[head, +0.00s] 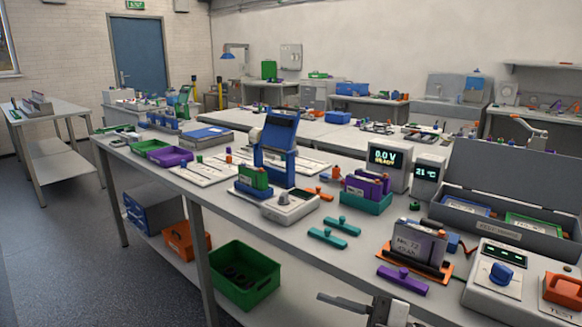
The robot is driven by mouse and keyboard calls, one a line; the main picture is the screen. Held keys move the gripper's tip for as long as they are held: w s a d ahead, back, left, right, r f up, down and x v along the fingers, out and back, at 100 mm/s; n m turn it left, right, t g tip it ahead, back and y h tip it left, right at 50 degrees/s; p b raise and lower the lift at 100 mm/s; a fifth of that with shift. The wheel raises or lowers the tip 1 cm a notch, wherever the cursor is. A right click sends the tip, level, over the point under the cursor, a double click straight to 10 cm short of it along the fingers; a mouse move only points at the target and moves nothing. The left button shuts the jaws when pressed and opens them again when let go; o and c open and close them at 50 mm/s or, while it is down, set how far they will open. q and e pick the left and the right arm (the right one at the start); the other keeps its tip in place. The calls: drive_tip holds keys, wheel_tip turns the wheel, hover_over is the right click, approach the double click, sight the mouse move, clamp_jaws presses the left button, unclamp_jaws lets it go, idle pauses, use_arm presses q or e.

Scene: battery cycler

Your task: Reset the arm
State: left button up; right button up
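One of my grippers (372,307) shows at the bottom edge, right of centre. It looks like the right one, but its arm is cut off by the frame. A flat grey bar-like part points left, and the metal body is cropped below. I cannot tell whether it is open or shut, and I see nothing held in it. It is in front of the near bench edge, below the purple handle (402,281). My other gripper is not in view.
The long workbench (330,262) is crowded: a grey labelled cell in an orange holder (418,245), a blue press (276,150), teal handles (334,231), a meter (388,160) and a control box (500,275). Bins, including a green one (244,275), sit below. Floor (60,265) at left is clear.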

drive_tip(key=s+d+f+m+t+h, duration=0.2)
drive_tip(key=d+f+m+t+h, duration=0.4)
drive_tip(key=f+m+t+h, duration=0.75)
drive_tip(key=s+d+f+m+g+h, duration=0.2)
drive_tip(key=s+f+m+g, duration=0.4)
drive_tip(key=s+f+g, duration=0.3)
drive_tip(key=s, duration=0.2)
drive_tip(key=shift+s+d, duration=0.25)
drive_tip(key=shift+s, duration=0.1)
